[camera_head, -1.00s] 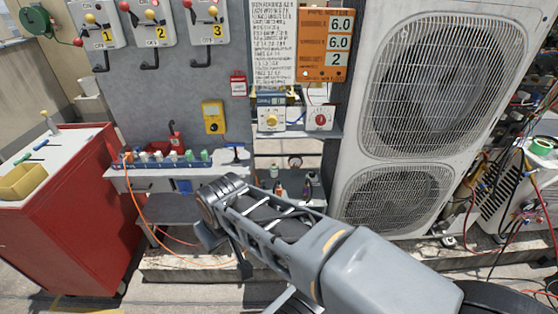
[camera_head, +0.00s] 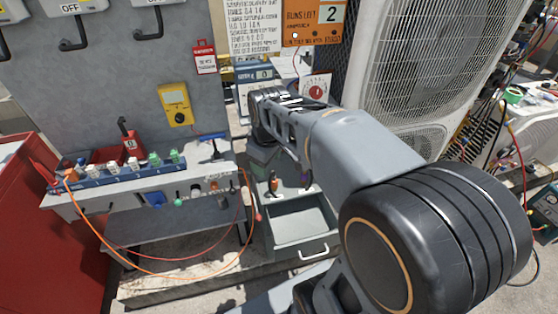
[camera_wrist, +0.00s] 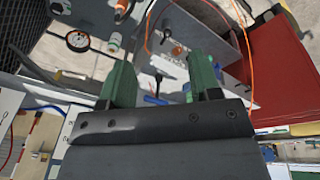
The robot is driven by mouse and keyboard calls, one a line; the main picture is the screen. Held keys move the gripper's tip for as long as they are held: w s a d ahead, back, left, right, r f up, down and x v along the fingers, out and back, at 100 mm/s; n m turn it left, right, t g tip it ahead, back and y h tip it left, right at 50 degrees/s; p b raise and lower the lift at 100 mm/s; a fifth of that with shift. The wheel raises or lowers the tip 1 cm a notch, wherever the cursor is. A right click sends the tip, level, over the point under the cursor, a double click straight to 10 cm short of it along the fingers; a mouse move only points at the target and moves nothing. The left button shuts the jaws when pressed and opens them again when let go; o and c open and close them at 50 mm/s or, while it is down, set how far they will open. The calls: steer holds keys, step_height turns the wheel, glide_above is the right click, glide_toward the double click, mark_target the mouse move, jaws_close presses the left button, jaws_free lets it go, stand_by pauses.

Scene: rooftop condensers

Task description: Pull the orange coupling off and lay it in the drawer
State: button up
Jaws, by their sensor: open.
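In the head view an orange coupling (camera_head: 71,176) sits at the left end of the blue manifold on the bench, with an orange hose running from it. A drawer (camera_head: 302,225) stands pulled open and looks empty below my arm; its handle faces front. In the wrist view my gripper (camera_wrist: 162,72) has its two green fingers wide apart with nothing between them. My arm hides the fingers in the head view. The wrist view shows an orange hose (camera_wrist: 248,55) on the right; I cannot tell the coupling for certain there.
A red cabinet (camera_head: 45,235) stands left of the bench. The blue manifold (camera_head: 125,174) carries several white and green fittings. A blue T-handle (camera_head: 212,137) is at the bench's right end. A yellow meter (camera_head: 175,102) hangs on the panel, and a large condenser (camera_head: 400,90) stands right. The orange hose hangs in a loop below the bench.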

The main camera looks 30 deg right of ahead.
mark_target(274, 175)
steer(key=w+d+f+n+g+b, duration=0.2)
steer(key=w+d+f+n+b, duration=0.6)
steer(key=w+f, duration=0.5)
steer(key=shift+n, duration=0.7)
step_height(274, 175, down, 13)
steer(key=shift+s+r+b, duration=0.1)
steer(key=shift+r+b, duration=0.05)
steer(key=shift+b, duration=0.7)
jaws_close()
